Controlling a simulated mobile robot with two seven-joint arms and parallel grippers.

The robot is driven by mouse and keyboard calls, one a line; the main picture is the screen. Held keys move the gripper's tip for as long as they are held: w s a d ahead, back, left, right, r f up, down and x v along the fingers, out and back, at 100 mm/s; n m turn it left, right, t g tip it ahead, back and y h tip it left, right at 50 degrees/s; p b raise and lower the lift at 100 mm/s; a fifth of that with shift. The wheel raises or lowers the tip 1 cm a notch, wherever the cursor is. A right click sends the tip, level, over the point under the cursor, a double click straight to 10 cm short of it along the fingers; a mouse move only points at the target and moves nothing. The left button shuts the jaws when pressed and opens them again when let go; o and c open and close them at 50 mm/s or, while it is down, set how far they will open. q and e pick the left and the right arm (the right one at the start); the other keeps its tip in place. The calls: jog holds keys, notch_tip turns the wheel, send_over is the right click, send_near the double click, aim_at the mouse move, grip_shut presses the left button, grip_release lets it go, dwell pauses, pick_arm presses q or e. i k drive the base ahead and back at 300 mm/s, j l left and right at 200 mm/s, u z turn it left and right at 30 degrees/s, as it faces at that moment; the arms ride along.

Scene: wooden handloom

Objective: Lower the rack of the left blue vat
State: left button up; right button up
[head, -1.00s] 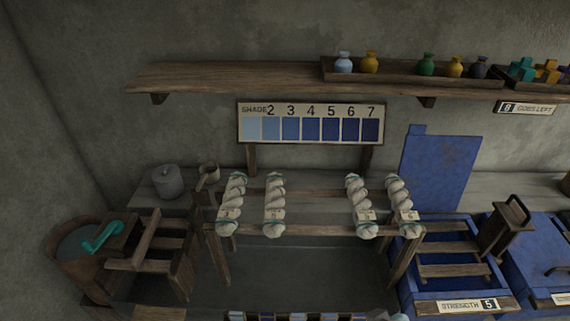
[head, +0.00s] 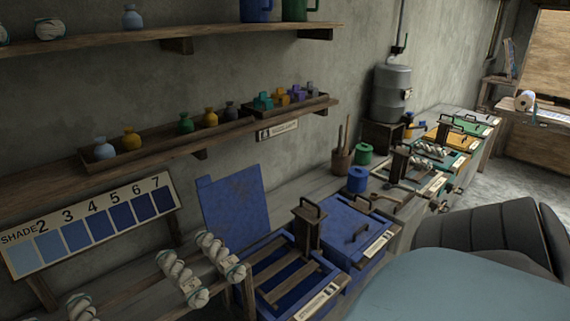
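The left blue vat (head: 334,280) stands below the middle of the head view. Its blue lid (head: 235,208) is up, leaning toward the wall behind it. Wooden slats of the rack (head: 291,283) span the vat's opening near the rim. A wooden post with a dark looped handle (head: 308,229) rises at the rack's right side. No yarn lies on the slats. Neither of my grippers is in view. A grey and pale blue arm or body part of mine fills the lower right.
A second blue vat with a closed lid (head: 357,222) stands right beside it. Skeins hang on a wooden stand (head: 248,296) to the left. A shelf (head: 73,191) with small jars runs above. More vats line the bench farther right.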

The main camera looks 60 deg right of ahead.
aim_at(309, 215)
jog(key=z, duration=1.95)
